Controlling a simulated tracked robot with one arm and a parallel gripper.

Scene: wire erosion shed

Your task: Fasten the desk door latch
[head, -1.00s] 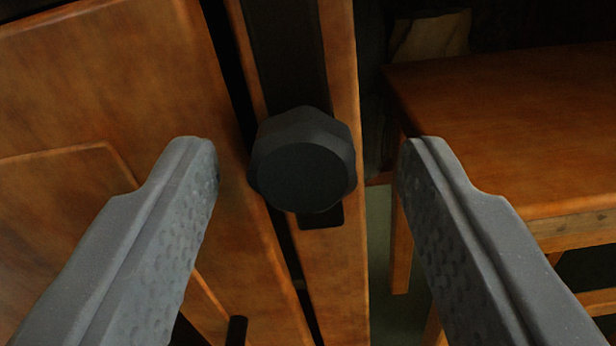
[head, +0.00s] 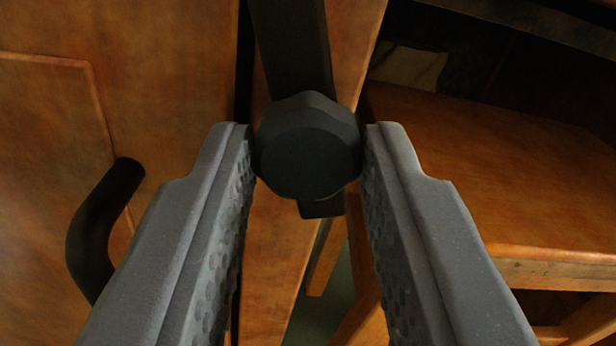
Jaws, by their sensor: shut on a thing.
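The latch knob (head: 308,148) is a dark, many-sided knob in the middle of the head view. It sits on a dark latch bar (head: 290,45) that runs up from it, with a short end showing below the knob. My gripper (head: 308,150) is shut on the knob, one grey finger on each side and both touching it. The wooden desk door (head: 170,60) fills the left, with a dark curved handle (head: 90,225). The knob hides the middle of the bar.
A wooden post (head: 270,270) stands behind the latch, right of a dark gap beside the door. A wooden table or stool (head: 490,190) is at the right, with its legs below. A pale object (head: 408,68) lies in the dark area behind.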

